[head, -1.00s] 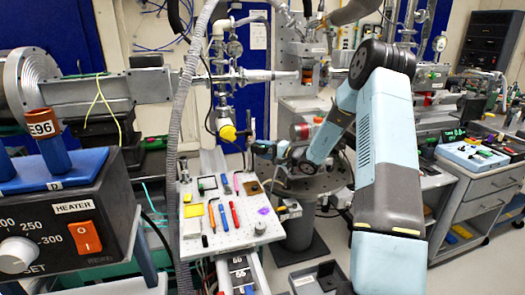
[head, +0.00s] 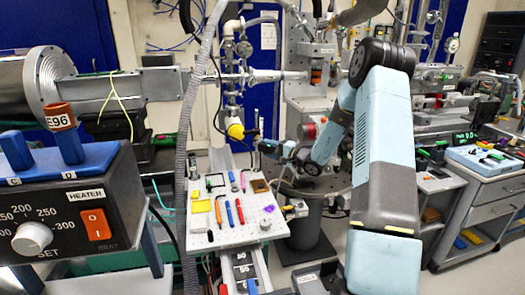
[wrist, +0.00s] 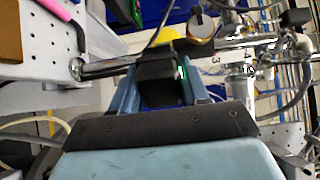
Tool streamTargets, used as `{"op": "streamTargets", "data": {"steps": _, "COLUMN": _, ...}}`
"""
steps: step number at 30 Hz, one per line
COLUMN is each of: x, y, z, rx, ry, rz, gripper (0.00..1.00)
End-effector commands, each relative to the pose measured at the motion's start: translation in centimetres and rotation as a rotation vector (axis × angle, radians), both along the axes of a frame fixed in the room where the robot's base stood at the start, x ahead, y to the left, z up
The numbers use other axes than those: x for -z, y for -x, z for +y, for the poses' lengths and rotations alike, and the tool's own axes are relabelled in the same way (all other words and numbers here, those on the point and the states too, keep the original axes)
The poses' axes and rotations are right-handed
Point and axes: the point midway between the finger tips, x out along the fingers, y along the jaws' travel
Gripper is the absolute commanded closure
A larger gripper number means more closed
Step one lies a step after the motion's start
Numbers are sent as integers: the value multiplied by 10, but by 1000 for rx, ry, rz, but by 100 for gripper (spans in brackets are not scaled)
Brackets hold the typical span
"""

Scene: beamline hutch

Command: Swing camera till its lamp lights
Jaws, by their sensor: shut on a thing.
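The camera appears as a dark box (wrist: 158,82) between the two blue fingers of my gripper (wrist: 165,90) in the wrist view. My gripper is shut on it. A small bright green patch, which looks like a lit lamp (wrist: 182,73), shows at its right side. A shiny metal rod (wrist: 105,66) runs from a round post at the left towards the camera. In the head view my gripper (head: 267,147) is beside a yellow-capped part (head: 236,131), above the back of the perforated board. The camera is too small there to make out clearly.
The perforated board (head: 228,238) carries several small tools. A heater box (head: 70,215) stands at the left. Beam pipes (head: 265,76) run behind my gripper. A round stand (head: 308,230) is beside the board.

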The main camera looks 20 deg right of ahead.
Motion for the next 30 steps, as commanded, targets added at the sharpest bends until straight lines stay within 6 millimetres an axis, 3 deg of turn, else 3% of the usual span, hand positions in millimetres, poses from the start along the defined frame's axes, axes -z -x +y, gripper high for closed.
{"op": "streamTargets", "data": {"steps": 7, "x": 1, "y": 0, "z": -2, "rx": 6, "ry": 2, "rz": 1, "gripper": 100}}
{"op": "streamTargets", "data": {"steps": 8, "x": 1, "y": 0, "z": -3, "rx": 6, "ry": 2, "rz": 1, "gripper": 53}}
{"op": "streamTargets", "data": {"steps": 14, "x": 0, "y": 0, "z": -2, "rx": 6, "ry": 1, "rz": 0, "gripper": 34}}
{"op": "streamTargets", "data": {"steps": 23, "x": 0, "y": 2, "z": -4, "rx": 6, "ry": 1, "rz": 0, "gripper": 34}}
{"op": "streamTargets", "data": {"steps": 30, "x": 0, "y": 25, "z": -24, "rx": 7, "ry": 2, "rz": 1, "gripper": 34}}
